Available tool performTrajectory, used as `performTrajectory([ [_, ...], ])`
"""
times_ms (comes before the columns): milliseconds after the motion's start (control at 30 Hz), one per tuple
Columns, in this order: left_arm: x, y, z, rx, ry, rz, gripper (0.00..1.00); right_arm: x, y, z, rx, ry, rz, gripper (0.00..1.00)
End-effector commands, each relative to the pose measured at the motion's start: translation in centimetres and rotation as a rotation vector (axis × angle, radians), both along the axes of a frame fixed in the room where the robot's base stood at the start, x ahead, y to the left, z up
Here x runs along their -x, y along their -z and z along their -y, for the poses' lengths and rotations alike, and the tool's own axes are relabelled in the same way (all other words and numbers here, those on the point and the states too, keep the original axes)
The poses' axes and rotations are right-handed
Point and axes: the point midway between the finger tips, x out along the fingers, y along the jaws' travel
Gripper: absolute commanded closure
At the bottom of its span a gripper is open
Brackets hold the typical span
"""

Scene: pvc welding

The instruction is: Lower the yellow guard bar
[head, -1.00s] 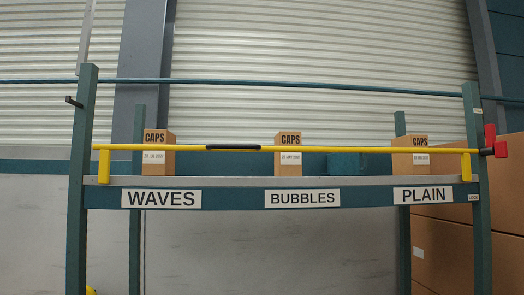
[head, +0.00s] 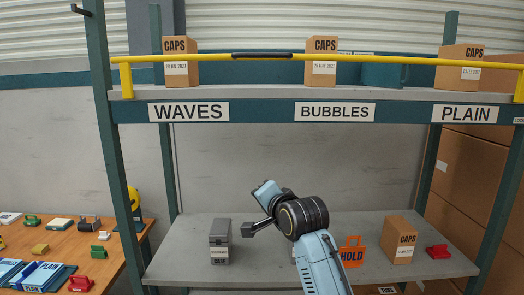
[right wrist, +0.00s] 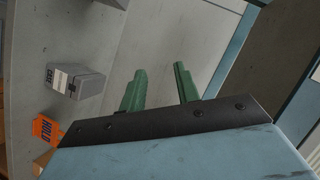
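The yellow guard bar (head: 200,57) runs level across the front of the upper shelf, in front of the CAPS boxes. It has a black grip (head: 262,55) near its middle and a short yellow upright (head: 126,80) near its left end. Its far right end is out of view. My right arm rises in front of the lower shelf in the head view, well below the bar. My right gripper (right wrist: 160,69) has its two green fingers apart with nothing between them in the right wrist view. My left gripper is not in view.
The upper shelf's front board (head: 262,111) carries WAVES, BUBBLES and PLAIN labels. The lower shelf (head: 185,262) holds a grey case (head: 219,240), an orange HOLD sign (head: 352,252), a CAPS box (head: 398,240) and a red item (head: 438,252). A wooden table (head: 60,241) with several items stands left.

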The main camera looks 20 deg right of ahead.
Motion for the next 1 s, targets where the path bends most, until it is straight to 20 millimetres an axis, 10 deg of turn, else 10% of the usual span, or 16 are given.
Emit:
performTrajectory([
  [33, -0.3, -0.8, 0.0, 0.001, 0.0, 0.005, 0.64, 1.1, -7.3, 0.1, -0.076, 0.015, 0.089, 0.68],
  [100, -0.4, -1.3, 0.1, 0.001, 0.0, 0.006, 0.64, 3.2, -14.6, 0.2, -0.182, 0.027, 0.178, 0.68],
  [300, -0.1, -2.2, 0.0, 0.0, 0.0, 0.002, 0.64, 10.5, -27.8, 0.8, -0.413, 0.023, 0.359, 0.68],
  [567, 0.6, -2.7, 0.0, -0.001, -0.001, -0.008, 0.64, 13.0, -31.6, 1.0, -0.502, 0.012, 0.417, 0.68],
  [1000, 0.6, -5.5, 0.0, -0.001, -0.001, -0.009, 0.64, 4.8, -33.1, 0.1, -0.496, 0.014, 0.414, 0.68],
])
